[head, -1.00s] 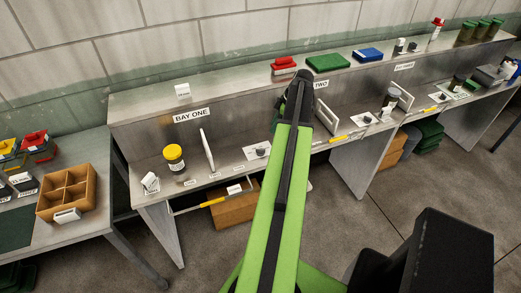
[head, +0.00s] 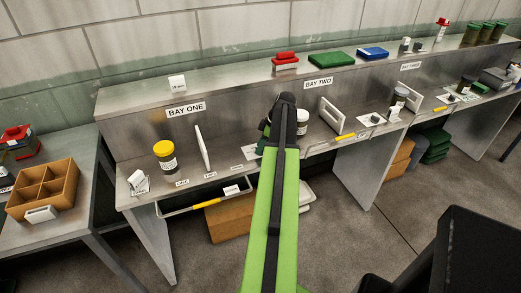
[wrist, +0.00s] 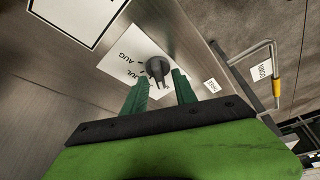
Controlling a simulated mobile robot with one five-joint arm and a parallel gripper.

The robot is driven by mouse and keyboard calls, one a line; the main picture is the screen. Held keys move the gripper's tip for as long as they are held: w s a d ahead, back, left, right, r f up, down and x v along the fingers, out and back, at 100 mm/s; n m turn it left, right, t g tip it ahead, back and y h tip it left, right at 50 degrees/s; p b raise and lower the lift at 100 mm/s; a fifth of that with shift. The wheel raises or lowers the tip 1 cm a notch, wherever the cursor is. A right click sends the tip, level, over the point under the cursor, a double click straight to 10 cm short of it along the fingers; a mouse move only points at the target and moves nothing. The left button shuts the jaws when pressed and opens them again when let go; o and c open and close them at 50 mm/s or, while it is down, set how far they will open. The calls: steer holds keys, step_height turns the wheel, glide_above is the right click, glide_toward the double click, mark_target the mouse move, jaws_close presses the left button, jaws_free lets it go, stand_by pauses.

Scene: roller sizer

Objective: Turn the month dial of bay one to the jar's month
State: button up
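In the wrist view the dark grey month dial (wrist: 157,67) sits on a white plate (wrist: 122,58) marked JUL and AUG; other marks are hidden or unclear. My gripper (wrist: 161,77) is open, its green fingers on either side of the dial's near part. I cannot tell whether they touch it. In the head view my arm's dark end (head: 280,118) covers the dial. A yellow-lidded jar (head: 165,157) stands upright at the left of bay one, under its sign (head: 186,110). The jar's label is too small to read.
A thin white upright panel (head: 202,148) stands right of the jar. A white-lidded jar (head: 302,122) and another white panel (head: 334,116) are right of my arm. A compartment tray (head: 50,187) stands on the left table.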

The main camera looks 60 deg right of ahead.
steer(key=shift+c, duration=0.4)
jaws_close()
steer(key=m+h, duration=0.1)
steer(key=m, duration=0.1)
steer(key=m+h, duration=0.1)
steer(key=m, duration=0.2)
steer(key=shift+a+m+t, duration=0.1)
steer(key=shift+m+t, duration=0.2)
steer(key=m+h, duration=0.2)
steer(key=m, duration=0.3)
steer(key=m+g+h, duration=0.1)
steer(key=m, duration=0.2)
steer(key=m+g, duration=0.1)
steer(key=m, duration=0.2)
steer(key=shift+m+g+h, duration=0.4)
steer(key=m+g, duration=0.1)
steer(key=m, duration=0.2)
steer(key=m+g, duration=0.1)
steer(key=m, duration=0.2)
steer(key=shift+m, duration=0.3)
